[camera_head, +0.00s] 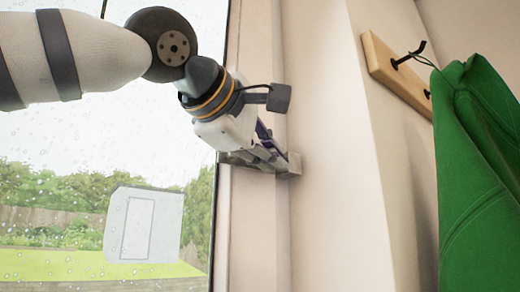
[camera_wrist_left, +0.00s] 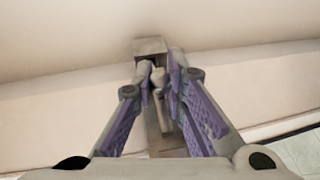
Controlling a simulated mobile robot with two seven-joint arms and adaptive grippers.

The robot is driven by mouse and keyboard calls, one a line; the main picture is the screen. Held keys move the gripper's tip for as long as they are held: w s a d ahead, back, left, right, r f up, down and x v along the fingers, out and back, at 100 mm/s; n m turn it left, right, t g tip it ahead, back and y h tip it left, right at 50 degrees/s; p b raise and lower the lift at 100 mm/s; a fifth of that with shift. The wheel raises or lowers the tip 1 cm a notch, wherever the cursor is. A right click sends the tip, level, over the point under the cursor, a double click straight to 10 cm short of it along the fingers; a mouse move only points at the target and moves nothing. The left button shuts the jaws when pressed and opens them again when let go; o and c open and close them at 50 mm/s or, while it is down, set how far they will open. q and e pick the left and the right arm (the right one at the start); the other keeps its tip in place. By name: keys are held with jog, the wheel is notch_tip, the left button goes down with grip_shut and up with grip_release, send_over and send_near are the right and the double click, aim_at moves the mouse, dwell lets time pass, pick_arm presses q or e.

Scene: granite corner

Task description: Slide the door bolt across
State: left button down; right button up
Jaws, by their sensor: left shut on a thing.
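The door bolt (camera_head: 286,163) is a grey metal fitting at the edge of the glass door (camera_head: 150,120), where it meets the pale frame. It also shows in the left wrist view as a metal strip (camera_wrist_left: 150,47) running away from me. My left gripper (camera_head: 268,150) reaches the bolt from the upper left. In the left wrist view its purple-padded fingers (camera_wrist_left: 161,85) are close together on the bolt's small knob (camera_wrist_left: 158,80). The fingers partly cover the bolt, so how far it reaches across cannot be told. My right gripper is not in view.
A wooden rail with dark hooks (camera_head: 385,62) is on the wall at the right, with a green garment (camera_head: 480,170) hanging from it. A pale wall corner (camera_head: 345,150) stands close to the right of the bolt. Beyond the wet glass are a lawn and a small shed.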

pick_arm(q)
jog(key=shift+d, duration=0.1)
jog(key=c, duration=1.6)
grip_release()
jog(key=shift+d, duration=0.2)
jog(key=shift+a, duration=0.1)
jog(key=v, duration=1.2)
jog(key=shift+w+r, duration=0.1)
